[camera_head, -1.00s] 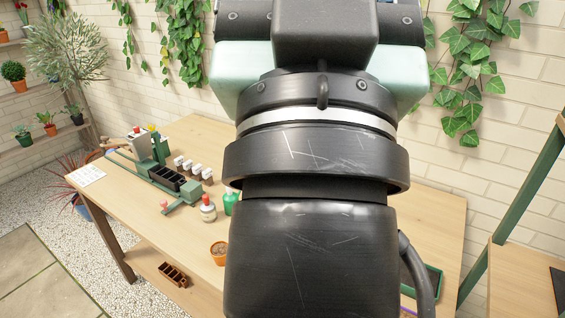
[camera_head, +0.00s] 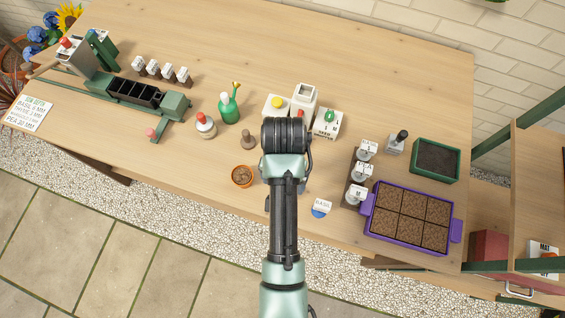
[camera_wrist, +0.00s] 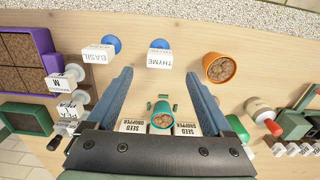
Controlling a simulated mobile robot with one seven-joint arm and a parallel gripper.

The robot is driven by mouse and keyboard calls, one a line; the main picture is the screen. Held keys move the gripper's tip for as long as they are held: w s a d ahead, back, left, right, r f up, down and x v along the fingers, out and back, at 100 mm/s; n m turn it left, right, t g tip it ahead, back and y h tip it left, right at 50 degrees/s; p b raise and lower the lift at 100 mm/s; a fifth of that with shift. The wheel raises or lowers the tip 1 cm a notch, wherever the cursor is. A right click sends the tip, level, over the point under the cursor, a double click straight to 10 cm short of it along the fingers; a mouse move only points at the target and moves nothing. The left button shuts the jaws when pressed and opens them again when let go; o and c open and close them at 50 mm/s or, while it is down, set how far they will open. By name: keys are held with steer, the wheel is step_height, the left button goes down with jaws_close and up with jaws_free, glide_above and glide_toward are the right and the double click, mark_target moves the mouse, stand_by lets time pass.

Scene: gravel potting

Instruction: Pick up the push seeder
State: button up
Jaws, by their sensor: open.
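No label I can read says push seeder, so I cannot tell for sure which tool it is. My gripper (camera_wrist: 159,82) is open and empty, its two blue fingers spread over the table in the wrist view. Between them, nearer the palm, is a teal cup with brown contents (camera_wrist: 162,119), with small green pieces around it. In the head view my arm hides the cup. White blocks, one with a yellow cap (camera_head: 275,106) and one with a green top (camera_head: 328,122), stand behind my wrist.
Labelled dispensers (camera_head: 363,172) stand right of my arm, beside a purple-rimmed soil tray (camera_head: 451,213) and a green tray (camera_head: 435,158). A terracotta pot (camera_head: 241,176), red-capped bottle (camera_head: 205,125) and green bottle (camera_head: 228,107) stand left. The back of the table (camera_head: 390,65) is clear.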

step_height(320, 180, down, 4)
steer(key=shift+s+d+f, duration=0.1)
steer(key=shift+s, duration=0.05)
steer(key=shift+f+p, duration=0.35)
steer(key=shift+f, duration=2.5)
jaws_close()
